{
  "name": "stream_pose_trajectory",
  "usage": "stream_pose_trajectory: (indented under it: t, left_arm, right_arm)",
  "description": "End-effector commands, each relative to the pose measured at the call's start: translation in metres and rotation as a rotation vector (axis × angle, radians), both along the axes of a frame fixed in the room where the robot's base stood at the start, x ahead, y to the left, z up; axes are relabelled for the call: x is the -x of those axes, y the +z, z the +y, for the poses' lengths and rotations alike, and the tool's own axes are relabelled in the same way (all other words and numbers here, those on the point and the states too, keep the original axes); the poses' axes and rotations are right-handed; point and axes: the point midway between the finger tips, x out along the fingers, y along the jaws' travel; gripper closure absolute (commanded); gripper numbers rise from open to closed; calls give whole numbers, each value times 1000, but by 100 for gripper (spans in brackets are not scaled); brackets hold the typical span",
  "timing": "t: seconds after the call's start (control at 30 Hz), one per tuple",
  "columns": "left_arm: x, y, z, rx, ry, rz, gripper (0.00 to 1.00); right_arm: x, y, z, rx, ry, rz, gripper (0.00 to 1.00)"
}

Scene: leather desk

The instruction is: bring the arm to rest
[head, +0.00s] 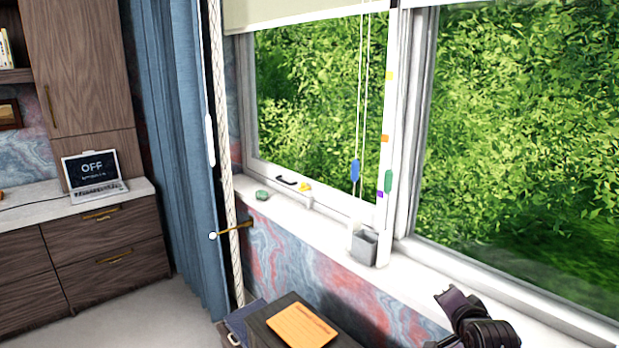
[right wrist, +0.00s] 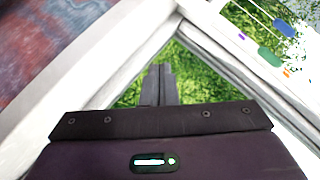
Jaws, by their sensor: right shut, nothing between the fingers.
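My right gripper (right wrist: 161,70) shows in the right wrist view with its two dark fingers together and nothing between them. The fingers point toward the window, and green foliage shows behind them. In the head view, dark parts of my right arm show at the bottom right, in front of the white window sill (head: 425,277). I cannot tell from these views whether the arm touches the sill. My left arm and gripper are not in view.
A grey cup (head: 364,247) stands on the sill, with a green stone (head: 262,195) farther left. Blue and green cord pulls (head: 355,172) hang before the window. An orange pad (head: 301,326) lies on a dark surface below. A laptop (head: 93,175) sits on the left counter.

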Motion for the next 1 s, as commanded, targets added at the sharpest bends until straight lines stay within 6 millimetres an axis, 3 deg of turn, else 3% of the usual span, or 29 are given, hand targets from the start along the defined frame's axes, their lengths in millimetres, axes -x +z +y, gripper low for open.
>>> stream_pose_trajectory:
  t: [0.03,0.2,0.3,0.5,0.87,1.0]
  left_arm:
    - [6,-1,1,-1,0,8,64]
    - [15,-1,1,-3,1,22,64]
    - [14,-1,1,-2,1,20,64]
    - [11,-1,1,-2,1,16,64]
    - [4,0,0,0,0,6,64]
    - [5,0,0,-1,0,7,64]
  right_arm:
    - [20,-19,7,71,36,69,100]
    - [109,-78,40,358,253,341,100]
    - [155,-98,55,472,384,462,100]
    - [223,-118,77,604,596,616,100]
    - [315,-126,102,720,915,778,100]
    - [307,-156,103,719,925,792,100]
